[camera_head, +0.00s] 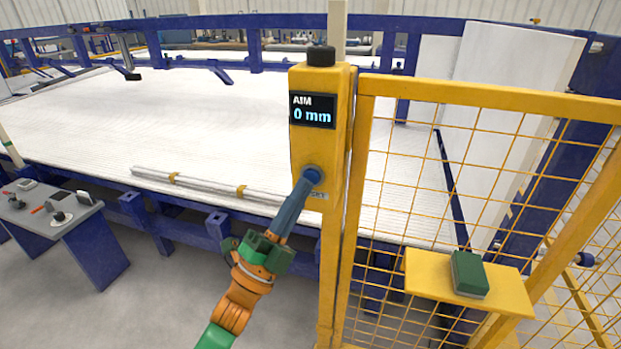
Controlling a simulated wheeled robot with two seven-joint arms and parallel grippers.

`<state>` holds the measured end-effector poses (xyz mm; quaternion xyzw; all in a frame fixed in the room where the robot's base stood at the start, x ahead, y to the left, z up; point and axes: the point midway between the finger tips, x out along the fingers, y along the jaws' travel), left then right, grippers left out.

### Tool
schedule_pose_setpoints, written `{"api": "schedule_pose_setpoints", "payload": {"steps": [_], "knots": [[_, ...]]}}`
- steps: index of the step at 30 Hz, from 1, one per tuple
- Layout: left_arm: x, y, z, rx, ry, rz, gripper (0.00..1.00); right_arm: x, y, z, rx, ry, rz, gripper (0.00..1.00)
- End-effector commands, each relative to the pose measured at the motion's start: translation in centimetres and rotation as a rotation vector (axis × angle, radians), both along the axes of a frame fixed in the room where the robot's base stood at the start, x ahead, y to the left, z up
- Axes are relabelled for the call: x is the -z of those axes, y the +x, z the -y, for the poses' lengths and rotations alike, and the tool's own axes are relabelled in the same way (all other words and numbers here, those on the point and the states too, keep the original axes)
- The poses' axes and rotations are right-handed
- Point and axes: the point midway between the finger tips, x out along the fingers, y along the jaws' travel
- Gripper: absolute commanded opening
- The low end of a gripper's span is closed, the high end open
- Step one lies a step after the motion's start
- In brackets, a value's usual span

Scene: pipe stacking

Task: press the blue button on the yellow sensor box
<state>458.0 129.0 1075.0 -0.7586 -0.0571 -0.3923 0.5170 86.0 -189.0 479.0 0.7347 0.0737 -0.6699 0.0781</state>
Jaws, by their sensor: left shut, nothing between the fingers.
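The yellow sensor box (336,140) stands upright on a yellow post in the middle of the view. Its small screen (312,111) reads "AIM 0 mm". The blue button (312,175) is on the lower front of the box, partly hidden by my left gripper. My left gripper (307,182) is shut and empty, its tip at the button. I cannot tell whether the tip touches or presses it. My right gripper is not in view.
A yellow mesh fence (440,95) adjoins the box on the right. A yellow shelf (418,273) on it holds a green block (468,274). A grey table (75,222) with small tools stands at left. White pipes (215,188) lie behind the box.

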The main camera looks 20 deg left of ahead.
Motion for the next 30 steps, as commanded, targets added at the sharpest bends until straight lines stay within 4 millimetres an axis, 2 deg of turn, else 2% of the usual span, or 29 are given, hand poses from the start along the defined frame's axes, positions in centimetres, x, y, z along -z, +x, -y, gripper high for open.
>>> {"api": "schedule_pose_setpoints", "payload": {"steps": [30], "knots": [[0.1, 1.2, 0.0, -0.001, 0.001, -0.001, 0.00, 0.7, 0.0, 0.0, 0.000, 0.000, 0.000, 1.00]]}}
